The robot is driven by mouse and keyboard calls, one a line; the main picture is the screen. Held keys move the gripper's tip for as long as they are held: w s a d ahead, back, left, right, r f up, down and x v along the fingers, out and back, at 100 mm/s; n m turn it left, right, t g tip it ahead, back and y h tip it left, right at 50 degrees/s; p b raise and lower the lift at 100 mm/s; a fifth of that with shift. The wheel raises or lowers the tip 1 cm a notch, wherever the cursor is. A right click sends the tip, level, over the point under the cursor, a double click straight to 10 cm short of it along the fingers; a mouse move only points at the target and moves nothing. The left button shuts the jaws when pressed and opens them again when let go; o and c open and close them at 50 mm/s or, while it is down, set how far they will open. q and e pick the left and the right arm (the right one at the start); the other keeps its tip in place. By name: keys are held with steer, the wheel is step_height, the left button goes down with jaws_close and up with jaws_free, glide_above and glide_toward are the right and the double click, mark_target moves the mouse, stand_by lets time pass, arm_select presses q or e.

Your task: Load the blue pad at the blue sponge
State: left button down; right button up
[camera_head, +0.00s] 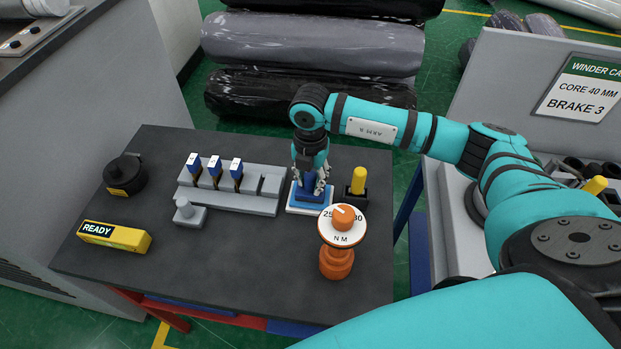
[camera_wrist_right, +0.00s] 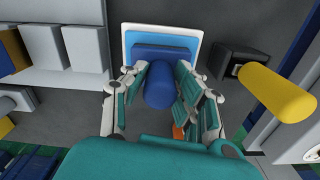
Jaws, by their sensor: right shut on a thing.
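The blue pad (camera_wrist_right: 165,52) is a dark blue block with a round blue handle (camera_wrist_right: 158,88) standing up from it. My right gripper (camera_head: 311,182) is shut on this handle; its fingers lie on both sides of the handle in the right wrist view (camera_wrist_right: 160,95). The light blue sponge (camera_wrist_right: 133,40) lies in a white-rimmed tray (camera_wrist_right: 196,38) directly under the pad. In the head view the pad (camera_head: 303,194) is over the tray (camera_head: 302,210), mostly covered by the fingers. I cannot tell whether the pad touches the sponge. My left gripper is not in view.
A yellow-handled piece in a black holder (camera_head: 355,196) stands close right of the tray. A grey rack (camera_head: 232,200) with blue-and-white-topped pieces stands left. An orange dial (camera_head: 337,262) stands in front. A yellow READY box (camera_head: 128,239) and black round can (camera_head: 124,173) are farther left.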

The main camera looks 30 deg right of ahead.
steer(key=shift+s+f, duration=0.1)
stand_by(0.3)
steer(key=shift+r+p, duration=2.3)
steer(key=shift+r, duration=1.3)
